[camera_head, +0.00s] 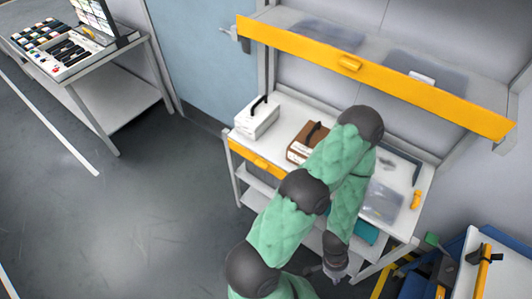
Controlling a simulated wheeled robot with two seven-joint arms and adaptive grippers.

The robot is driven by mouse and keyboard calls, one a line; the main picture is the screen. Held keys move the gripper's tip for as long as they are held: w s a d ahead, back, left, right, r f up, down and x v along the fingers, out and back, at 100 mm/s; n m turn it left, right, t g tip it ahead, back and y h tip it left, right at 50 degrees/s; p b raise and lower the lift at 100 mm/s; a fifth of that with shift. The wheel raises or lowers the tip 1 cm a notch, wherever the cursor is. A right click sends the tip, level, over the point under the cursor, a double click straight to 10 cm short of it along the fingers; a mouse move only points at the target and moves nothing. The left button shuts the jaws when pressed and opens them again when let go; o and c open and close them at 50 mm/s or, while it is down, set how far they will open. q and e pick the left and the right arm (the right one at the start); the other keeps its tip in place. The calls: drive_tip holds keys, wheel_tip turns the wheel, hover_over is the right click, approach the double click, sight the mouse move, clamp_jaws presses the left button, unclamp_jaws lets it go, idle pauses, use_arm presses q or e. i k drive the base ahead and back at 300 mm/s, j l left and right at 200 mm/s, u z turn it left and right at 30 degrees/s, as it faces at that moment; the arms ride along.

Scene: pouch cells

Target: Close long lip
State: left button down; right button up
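A long yellow lip (440,99) runs along the front edge of the upper shelf, with a small yellow handle (350,63) near its middle. I cannot tell its exact tilt. A shorter visible stretch of yellow lip (255,158), also with a handle, is on the front edge of the bench below; my arm hides its right part. My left arm rises over the bench and bends back down. My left gripper (334,271) is low, in front of the bench and well below the upper lip. Its fingers are too small to read. My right gripper is out of view.
The white bench (283,112) holds a white case (257,118), a brown case (304,146) and a clear bag (383,200). Clear bags lie on the upper shelf. A table with trays (63,52) stands at the upper left. A blue cart is at the lower right. Floor at left is free.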

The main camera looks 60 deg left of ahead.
sight(265, 165)
drive_tip(key=j+u, duration=0.1)
drive_tip(key=u, duration=0.3)
drive_tip(key=i+u, duration=0.15)
drive_tip(key=u, duration=0.25)
drive_tip(key=i+u, duration=0.1)
drive_tip(key=u, duration=0.3)
